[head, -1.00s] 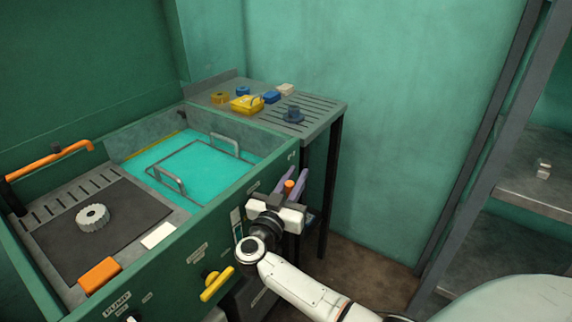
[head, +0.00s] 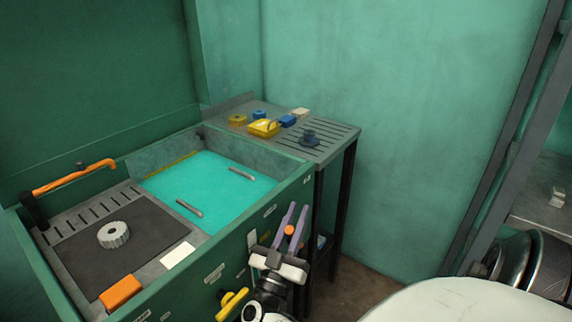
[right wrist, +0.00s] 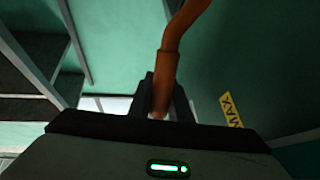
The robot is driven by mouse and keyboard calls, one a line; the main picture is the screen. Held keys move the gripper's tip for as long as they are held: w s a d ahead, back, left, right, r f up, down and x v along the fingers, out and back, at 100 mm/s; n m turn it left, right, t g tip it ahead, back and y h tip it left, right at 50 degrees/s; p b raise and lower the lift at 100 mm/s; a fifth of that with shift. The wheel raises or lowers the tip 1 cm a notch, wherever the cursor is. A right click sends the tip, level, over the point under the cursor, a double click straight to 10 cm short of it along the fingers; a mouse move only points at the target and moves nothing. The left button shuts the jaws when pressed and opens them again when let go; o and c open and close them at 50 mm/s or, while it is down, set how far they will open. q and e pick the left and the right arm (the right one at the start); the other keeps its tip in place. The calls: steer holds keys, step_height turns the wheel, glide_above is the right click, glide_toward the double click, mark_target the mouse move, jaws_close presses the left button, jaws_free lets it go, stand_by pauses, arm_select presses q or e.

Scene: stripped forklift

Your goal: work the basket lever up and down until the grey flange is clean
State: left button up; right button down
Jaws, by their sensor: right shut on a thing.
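My right gripper (head: 291,230) is shut on the orange basket lever (right wrist: 167,75) at the front of the green wash tank (head: 228,245). Only the lever's orange end shows between the purple fingers in the head view. The basket (head: 189,208) is sunk in the turquoise liquid (head: 220,185), with only its two grey handle bars above the surface. No grey flange can be made out in the liquid. A dark blue-grey flanged piece (head: 309,138) stands on the slatted side shelf; I cannot tell if it is the flange. My left gripper is out of view.
A grey toothed wheel (head: 114,235) lies on the dark mat, near an orange block (head: 120,292) and a white card (head: 177,255). A yellow handle (head: 232,303) sticks out of the front. Yellow and blue pieces (head: 264,128) lie on the side shelf.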

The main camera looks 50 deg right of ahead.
steer(key=shift+a+f, duration=0.1)
steer(key=shift+f, duration=0.05)
steer(key=c, duration=1.7)
jaws_free()
steer(key=shift+o, duration=0.3)
steer(key=shift+r, duration=0.2)
step_height(320, 180, up, 10)
steer(key=p, duration=0.2)
steer(key=shift+s+f, duration=0.1)
steer(key=shift+f, duration=0.1)
